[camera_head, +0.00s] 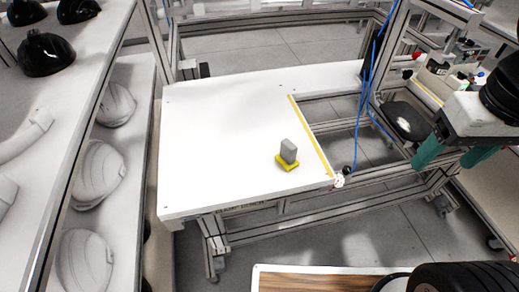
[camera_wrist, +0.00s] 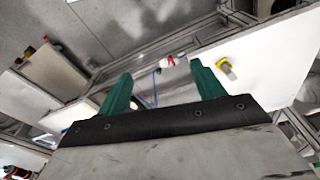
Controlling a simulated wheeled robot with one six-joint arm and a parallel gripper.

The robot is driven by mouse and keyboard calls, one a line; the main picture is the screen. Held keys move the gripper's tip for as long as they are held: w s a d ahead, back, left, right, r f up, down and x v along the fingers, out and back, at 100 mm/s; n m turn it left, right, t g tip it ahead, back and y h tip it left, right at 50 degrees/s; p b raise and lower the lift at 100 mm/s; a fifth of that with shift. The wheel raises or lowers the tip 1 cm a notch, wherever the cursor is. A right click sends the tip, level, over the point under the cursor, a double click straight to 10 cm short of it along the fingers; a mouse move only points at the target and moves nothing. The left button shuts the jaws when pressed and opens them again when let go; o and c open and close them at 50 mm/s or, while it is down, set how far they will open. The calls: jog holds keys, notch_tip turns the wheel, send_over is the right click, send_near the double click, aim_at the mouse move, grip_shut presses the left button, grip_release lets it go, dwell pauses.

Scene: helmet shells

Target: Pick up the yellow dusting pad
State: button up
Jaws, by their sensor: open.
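The yellow dusting pad (camera_head: 287,163) lies on the white tabletop (camera_head: 220,130), near its front right corner. A grey block-like handle (camera_head: 289,150) stands up from it. In the wrist view the pad (camera_wrist: 232,73) appears small and well beyond my right-hand finger, with its grey part (camera_wrist: 224,66) beside it. My gripper (camera_head: 455,155) is at the far right of the head view, well apart from the pad. In the wrist view my gripper (camera_wrist: 158,85) shows two green fingers spread wide with nothing between them.
A metal frame with hanging blue cables (camera_head: 366,90) stands right of the tabletop, between it and my gripper. A black item (camera_head: 403,120) lies inside this frame. Shelves with white helmet shells (camera_head: 98,172) and black shells (camera_head: 45,52) line the left. Most of the tabletop is bare.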

jog(key=w+a+f+n, duration=0.2)
jog(key=w+a+n, duration=0.3)
jog(key=w+n, duration=0.3)
jog(key=n+g, duration=0.1)
jog(key=n, duration=1.6)
send_over(289, 144)
jog(key=f, duration=1)
jog(key=shift+s+d, duration=0.2)
jog(key=f, duration=0.8)
jog(key=shift+w+a+f, duration=0.1)
jog(key=shift+w+a, duration=0.1)
jog(key=shift+w, duration=0.05)
jog(key=c, duration=1.2)
jog(key=shift+o, duration=0.2)
